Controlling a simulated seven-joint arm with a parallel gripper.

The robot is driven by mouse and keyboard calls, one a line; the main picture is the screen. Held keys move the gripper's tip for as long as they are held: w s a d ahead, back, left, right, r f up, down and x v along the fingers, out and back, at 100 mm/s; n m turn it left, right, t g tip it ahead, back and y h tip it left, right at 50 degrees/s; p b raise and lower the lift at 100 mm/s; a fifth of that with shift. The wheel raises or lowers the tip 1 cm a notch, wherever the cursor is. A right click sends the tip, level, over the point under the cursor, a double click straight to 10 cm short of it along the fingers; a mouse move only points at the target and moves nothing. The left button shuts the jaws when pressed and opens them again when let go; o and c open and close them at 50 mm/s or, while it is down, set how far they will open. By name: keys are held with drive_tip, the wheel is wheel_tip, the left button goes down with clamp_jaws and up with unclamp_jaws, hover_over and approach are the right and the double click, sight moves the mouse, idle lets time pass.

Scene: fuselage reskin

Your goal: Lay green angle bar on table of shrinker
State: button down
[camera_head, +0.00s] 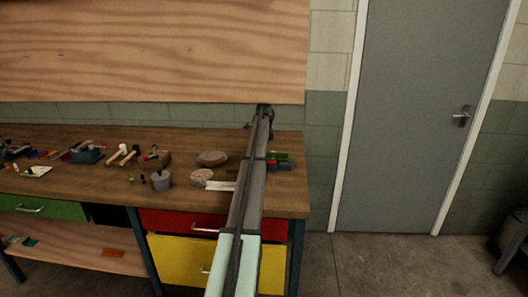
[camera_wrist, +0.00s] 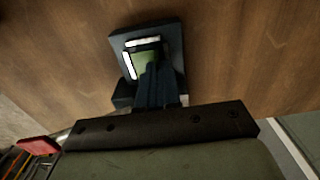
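In the wrist view, a small green angle bar (camera_wrist: 146,58) with bright white edges forming an L lies against a dark square block (camera_wrist: 172,40). The block appears to be the shrinker's table, though I cannot be sure. My gripper (camera_wrist: 155,72) has its dark fingers close together, with the tips at the bar and covering its lower part; they look shut on it. Whether the bar rests on the block or is just above it, I cannot tell. In the head view my arm runs over the bench's right end, and the bar cannot be made out.
The wooden bench (camera_head: 100,185) carries mallets (camera_head: 122,155), a grey cylinder (camera_head: 160,181) and rounded brown pieces (camera_head: 211,158) left of my arm. A small green, red and dark item (camera_head: 280,161) sits just right of it. A grey door (camera_head: 425,110) stands at right, with clear floor before it.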

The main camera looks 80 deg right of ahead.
drive_tip(key=shift+f, duration=0.55)
drive_tip(key=c, duration=1.3)
unclamp_jaws()
drive_tip(key=shift+o, duration=0.2)
wheel_tip(320, 180, up, 14)
drive_tip(key=shift+f, duration=0.1)
